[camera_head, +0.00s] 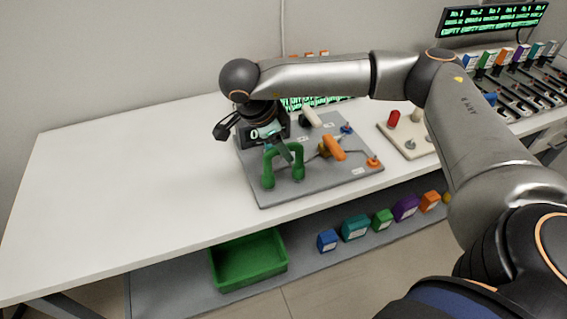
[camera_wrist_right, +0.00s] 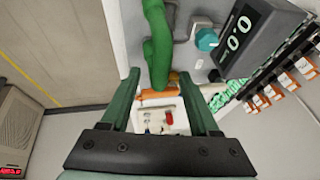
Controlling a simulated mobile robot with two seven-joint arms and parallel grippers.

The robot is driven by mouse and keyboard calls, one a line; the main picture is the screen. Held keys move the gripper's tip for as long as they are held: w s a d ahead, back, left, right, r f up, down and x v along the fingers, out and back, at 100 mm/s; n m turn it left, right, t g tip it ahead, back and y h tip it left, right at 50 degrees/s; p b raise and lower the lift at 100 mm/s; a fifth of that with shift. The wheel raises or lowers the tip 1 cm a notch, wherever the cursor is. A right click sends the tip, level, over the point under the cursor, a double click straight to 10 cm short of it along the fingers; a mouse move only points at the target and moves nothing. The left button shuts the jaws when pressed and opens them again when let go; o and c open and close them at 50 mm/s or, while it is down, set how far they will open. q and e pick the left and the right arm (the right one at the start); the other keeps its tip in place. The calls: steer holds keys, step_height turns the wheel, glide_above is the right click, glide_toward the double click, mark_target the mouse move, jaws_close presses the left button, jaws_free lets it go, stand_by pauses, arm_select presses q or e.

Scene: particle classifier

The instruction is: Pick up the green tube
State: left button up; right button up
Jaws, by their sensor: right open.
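The green tube (camera_head: 269,168) is a thick arch standing on the grey board (camera_head: 225,160) on the white table. In the right wrist view the green tube (camera_wrist_right: 158,40) runs from the top edge down toward the gap between my fingertips. My right gripper (camera_head: 284,152) is open, pointing down just above and at the tube, and partly covers it. In the right wrist view its two fingers (camera_wrist_right: 160,74) stand apart, with no visible grip on the tube; whether they touch it I cannot tell. My left gripper is not in view.
The board also holds an orange-handled part (camera_head: 333,148), a white cylinder (camera_head: 312,117) and a dark digital display (camera_head: 252,136). A pale board with a red knob (camera_head: 393,118) is to the right. A green bin (camera_head: 248,262) and several coloured boxes are on the lower shelf. The table's left is clear.

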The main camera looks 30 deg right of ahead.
steer(key=shift+x, duration=1.35)
jaws_close()
steer(key=shift+r, duration=0.1)
